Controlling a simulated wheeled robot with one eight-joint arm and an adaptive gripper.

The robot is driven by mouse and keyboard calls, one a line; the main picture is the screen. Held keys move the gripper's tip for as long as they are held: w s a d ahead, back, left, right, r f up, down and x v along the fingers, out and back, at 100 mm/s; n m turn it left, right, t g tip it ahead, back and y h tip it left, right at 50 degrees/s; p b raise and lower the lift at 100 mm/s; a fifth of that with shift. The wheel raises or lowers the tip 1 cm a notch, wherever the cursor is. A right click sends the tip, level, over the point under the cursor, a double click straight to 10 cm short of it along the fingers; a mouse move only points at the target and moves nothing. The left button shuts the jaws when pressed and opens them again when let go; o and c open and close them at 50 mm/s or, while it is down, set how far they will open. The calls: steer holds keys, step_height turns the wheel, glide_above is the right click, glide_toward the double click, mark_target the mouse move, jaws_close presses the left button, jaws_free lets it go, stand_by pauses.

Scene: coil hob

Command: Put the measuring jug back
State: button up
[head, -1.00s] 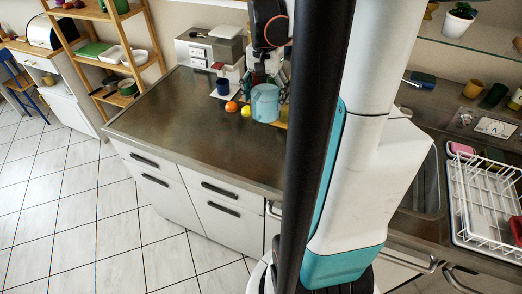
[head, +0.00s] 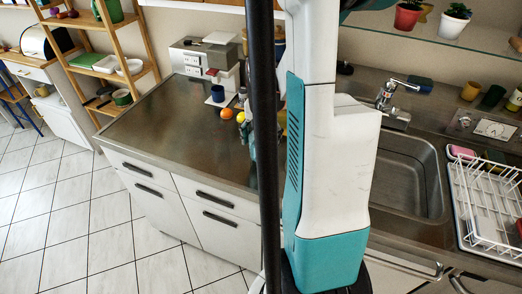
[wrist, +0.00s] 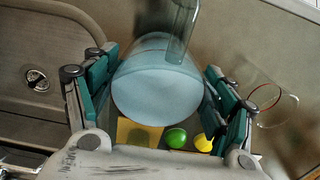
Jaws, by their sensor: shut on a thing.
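The measuring jug, a pale blue round vessel (wrist: 158,98), fills the middle of the wrist view. My gripper (wrist: 160,72) has its two teal and grey fingers against opposite sides of it. In the head view the jug and most of the gripper are hidden behind my arm and the dark pole. I cannot tell how far the jug is above the worktop.
A clear item with a red line (wrist: 268,105) is at right. The sink (head: 408,180) and white dish rack (head: 488,205) lie right.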

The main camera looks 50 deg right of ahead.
mark_target(261, 149)
steer(key=shift+f+b, duration=0.5)
steer(key=shift+f, duration=1.4)
steer(key=shift+f, duration=0.15)
steer(key=o, duration=1.9)
steer(key=shift+c, duration=0.2)
step_height(261, 149, up, 12)
steer(key=p, duration=0.3)
